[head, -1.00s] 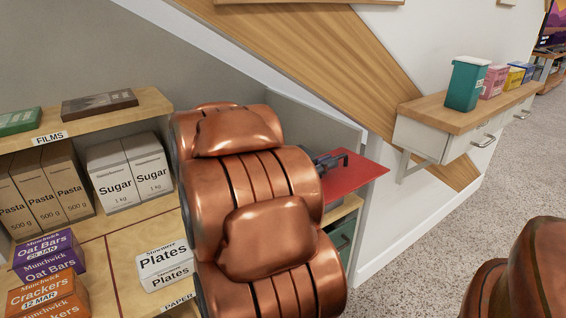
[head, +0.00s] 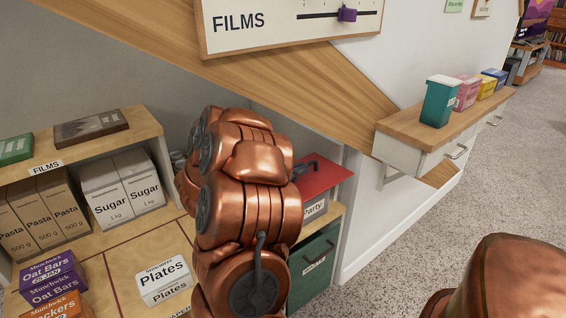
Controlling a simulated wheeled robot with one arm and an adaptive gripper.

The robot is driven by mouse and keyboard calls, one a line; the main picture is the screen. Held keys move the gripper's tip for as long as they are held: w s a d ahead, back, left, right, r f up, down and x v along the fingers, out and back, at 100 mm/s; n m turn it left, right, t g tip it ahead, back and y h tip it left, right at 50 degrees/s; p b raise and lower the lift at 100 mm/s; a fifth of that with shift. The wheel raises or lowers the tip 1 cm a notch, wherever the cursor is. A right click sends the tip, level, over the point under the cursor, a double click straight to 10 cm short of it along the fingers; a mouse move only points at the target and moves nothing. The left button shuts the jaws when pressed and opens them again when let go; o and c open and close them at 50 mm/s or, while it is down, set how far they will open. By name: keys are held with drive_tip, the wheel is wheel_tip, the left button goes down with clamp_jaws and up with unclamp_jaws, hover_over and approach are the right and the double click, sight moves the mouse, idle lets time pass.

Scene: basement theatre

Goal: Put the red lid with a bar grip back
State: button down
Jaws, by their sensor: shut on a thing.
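The red lid (head: 328,177) is a flat plate, right of my copper-coloured arm. Its dark bar grip is partly hidden. My gripper (head: 304,168) is mostly hidden behind my arm; a dark part of it shows at the lid's left side, shut on the lid's grip. Just below the lid is a white box labelled "Party" (head: 314,209). The lid looks level over this box, but I cannot tell whether it rests on it.
A green box (head: 315,265) stands under the "Party" box. On the left are a films shelf (head: 93,145), sugar packs (head: 121,184) and a plates box (head: 163,281). A sloping wooden beam (head: 250,75) crosses above. A wall shelf (head: 408,122) holds coloured bins. Carpet at right is open.

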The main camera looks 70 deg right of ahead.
drive_tip(key=w+d+f+b, duration=0.4)
drive_tip(key=w+d+b, duration=0.1)
drive_tip(key=w+d, duration=0.1)
drive_tip(key=shift+w+f, duration=0.2)
drive_tip(key=shift+w, duration=0.15)
idle(0.5)
drive_tip(key=shift+f, duration=0.1)
drive_tip(key=c, duration=1.7)
unclamp_jaws()
drive_tip(key=o, duration=0.5)
